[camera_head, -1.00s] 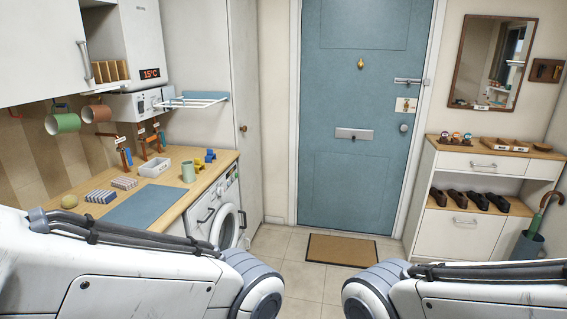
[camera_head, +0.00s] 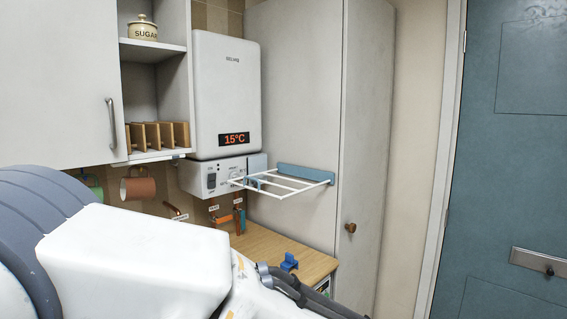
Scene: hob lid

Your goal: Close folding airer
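The folding airer (camera_head: 285,182) is a small rack of white bars on a blue wall bracket (camera_head: 306,173). It is fixed to the side of the tall pale cupboard, to the right of the boiler. It stands folded out, its bars reaching left and forward, roughly level. Parts of my own arm fill the lower left of the head view, in front of and below the airer, apart from it in the picture. Neither gripper's fingers show.
The boiler (camera_head: 227,95) and its control box (camera_head: 222,176) are close to the airer's left. A wooden worktop (camera_head: 275,255) with a small blue item (camera_head: 289,262) lies below. The cupboard's round knob (camera_head: 350,228) and the blue door (camera_head: 515,180) are to the right.

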